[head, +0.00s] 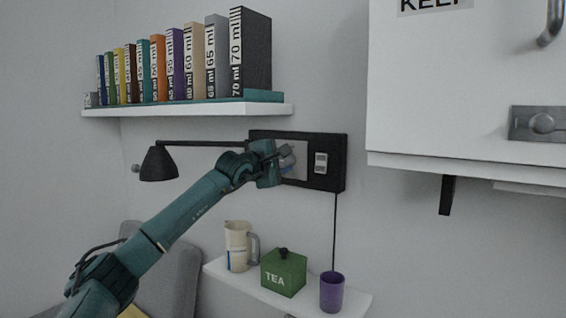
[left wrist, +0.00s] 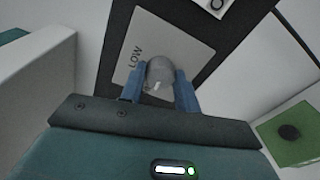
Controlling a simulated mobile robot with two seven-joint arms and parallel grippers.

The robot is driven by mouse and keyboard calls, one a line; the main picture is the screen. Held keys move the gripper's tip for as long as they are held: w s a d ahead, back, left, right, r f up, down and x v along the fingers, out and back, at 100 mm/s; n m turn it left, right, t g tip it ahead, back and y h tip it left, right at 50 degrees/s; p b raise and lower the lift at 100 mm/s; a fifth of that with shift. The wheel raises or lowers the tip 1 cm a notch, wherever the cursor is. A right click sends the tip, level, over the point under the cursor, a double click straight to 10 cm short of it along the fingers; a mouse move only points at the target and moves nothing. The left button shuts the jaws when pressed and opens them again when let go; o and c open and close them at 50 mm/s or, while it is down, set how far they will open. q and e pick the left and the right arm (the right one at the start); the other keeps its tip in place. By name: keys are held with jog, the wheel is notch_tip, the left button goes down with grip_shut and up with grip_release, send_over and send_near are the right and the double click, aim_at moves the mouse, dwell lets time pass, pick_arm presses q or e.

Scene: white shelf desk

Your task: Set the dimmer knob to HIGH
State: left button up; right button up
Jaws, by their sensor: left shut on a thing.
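The dimmer knob (left wrist: 158,75) is a grey round knob on a light plate (left wrist: 186,40) with the word LOW beside it, seen in the left wrist view. A pale mark shows on the knob's face. The plate sits on a black wall panel (head: 338,150) in the head view. My left gripper (left wrist: 160,88) is shut on the knob, one blue finger on each side of it. In the head view my left gripper (head: 284,160) covers part of the plate and most of the knob. No HIGH label is visible. My right gripper is not in view.
A white rocker switch (head: 321,163) is right of the plate. A black lamp (head: 159,164) hangs to the left. A book shelf (head: 190,109) is above. Below, a small shelf (head: 350,302) holds a jug (head: 237,246), green TEA box (head: 283,273) and purple cup (head: 332,293). A white cabinet (head: 460,90) is at right.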

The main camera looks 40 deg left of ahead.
pick_arm(q)
jog(key=shift+m, duration=0.4)
jog(key=o, duration=1)
jog(key=shift+c, duration=0.2)
jog(key=shift+s, duration=0.1)
jog(key=shift+s+f+b, duration=0.15)
jog(key=shift+s+b, duration=0.15)
jog(key=shift+b, duration=0.1)
jog(key=s+d+r+b, duration=0.1)
jog(key=s+b, duration=0.5)
jog(key=s, duration=0.6)
jog(key=shift+d, duration=0.6)
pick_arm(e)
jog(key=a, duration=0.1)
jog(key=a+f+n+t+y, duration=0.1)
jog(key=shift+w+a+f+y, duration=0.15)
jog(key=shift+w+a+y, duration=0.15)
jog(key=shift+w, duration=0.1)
